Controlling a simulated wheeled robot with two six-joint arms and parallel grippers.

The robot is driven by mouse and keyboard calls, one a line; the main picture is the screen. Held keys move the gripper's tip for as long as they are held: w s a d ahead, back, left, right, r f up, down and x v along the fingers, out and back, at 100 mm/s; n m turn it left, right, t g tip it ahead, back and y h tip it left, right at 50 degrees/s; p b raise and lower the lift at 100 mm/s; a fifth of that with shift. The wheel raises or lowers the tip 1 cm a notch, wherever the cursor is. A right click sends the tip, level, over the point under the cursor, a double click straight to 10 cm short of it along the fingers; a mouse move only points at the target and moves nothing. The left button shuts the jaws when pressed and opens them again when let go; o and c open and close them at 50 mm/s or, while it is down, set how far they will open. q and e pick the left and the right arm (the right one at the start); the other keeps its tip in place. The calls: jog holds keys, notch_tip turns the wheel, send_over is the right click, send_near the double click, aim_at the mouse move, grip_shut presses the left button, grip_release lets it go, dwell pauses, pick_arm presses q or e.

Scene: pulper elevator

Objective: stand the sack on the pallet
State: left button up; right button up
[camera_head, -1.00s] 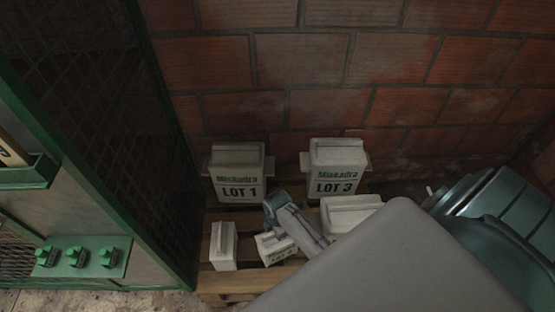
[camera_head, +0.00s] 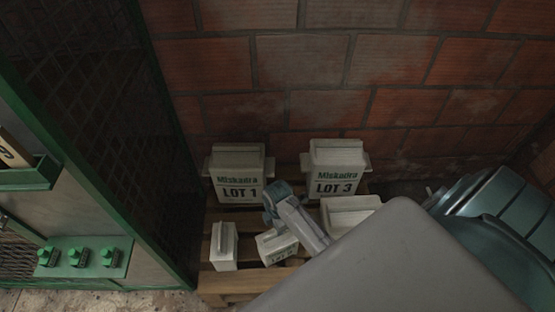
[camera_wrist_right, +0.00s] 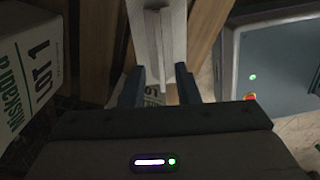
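The wooden pallet (camera_head: 250,281) stands against the brick wall. Upright white sacks marked LOT 1 (camera_head: 238,175) and LOT 3 (camera_head: 336,172) are at its back. A small pale sack (camera_head: 223,246) stands at the front left. Another with green lettering (camera_head: 278,250) lies tilted beside my right gripper (camera_head: 268,222). A further pale sack (camera_head: 345,214) is partly hidden by my grey arm link. In the right wrist view, my right gripper (camera_wrist_right: 159,88) has its fingers apart, with a pale sack (camera_wrist_right: 158,35) beyond and lettering below it. My left gripper is not seen.
A green-framed mesh cage (camera_head: 120,150) with several green knobs (camera_head: 76,257) stands left of the pallet. A dark teal machine (camera_head: 500,205) is at the right. In the right wrist view, a grey panel (camera_wrist_right: 275,60) has a green light and a red button.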

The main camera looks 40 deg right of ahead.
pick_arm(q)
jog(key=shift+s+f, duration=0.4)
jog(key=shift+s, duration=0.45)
pick_arm(e)
notch_tip(320, 180, up, 7)
jog(key=shift+f, duration=0.15)
